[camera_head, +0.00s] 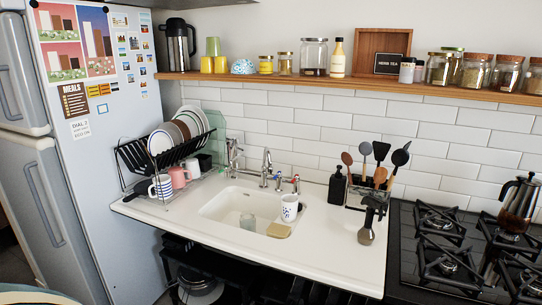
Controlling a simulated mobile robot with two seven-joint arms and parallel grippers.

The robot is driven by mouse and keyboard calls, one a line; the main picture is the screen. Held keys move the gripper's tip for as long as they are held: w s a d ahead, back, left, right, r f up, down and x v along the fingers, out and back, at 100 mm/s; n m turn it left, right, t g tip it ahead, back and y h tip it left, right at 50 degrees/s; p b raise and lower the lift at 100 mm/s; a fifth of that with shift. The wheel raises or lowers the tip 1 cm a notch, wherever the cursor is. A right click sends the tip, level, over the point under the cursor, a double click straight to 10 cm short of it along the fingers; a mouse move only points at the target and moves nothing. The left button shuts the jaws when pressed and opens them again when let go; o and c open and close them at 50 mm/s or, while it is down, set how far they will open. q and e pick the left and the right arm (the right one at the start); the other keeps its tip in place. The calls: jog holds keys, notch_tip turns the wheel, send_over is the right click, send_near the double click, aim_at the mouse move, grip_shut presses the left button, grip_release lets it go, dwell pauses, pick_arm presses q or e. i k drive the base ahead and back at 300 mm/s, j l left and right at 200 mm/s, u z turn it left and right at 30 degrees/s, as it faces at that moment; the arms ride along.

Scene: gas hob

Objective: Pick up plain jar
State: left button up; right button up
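Several jars stand on the wooden shelf, and I cannot tell for certain which is the plain jar. A large clear glass jar (314,58) with a pale lid and dark contents at its bottom stands left of a cream bottle (338,58). Smaller jars with yellowish contents (266,65) and (285,64) stand to its left. Jars with brown lids (476,71) stand at the right, above the hob. A clear glass vessel (247,221) is in the sink. Neither of my grippers is in view.
The shelf (230,77) runs above the white counter and sink (215,208). A dish rack (170,145) stands left by the fridge. Utensils (372,165), a soap bottle (337,186) and a hob with a coffee pot (518,203) are right. The front right counter is mostly clear.

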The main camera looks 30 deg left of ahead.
aim_at(247, 219)
jog(key=u, duration=1.25)
jog(key=i+j+z, duration=0.4)
jog(key=i+j, duration=0.35)
jog(key=i, duration=0.15)
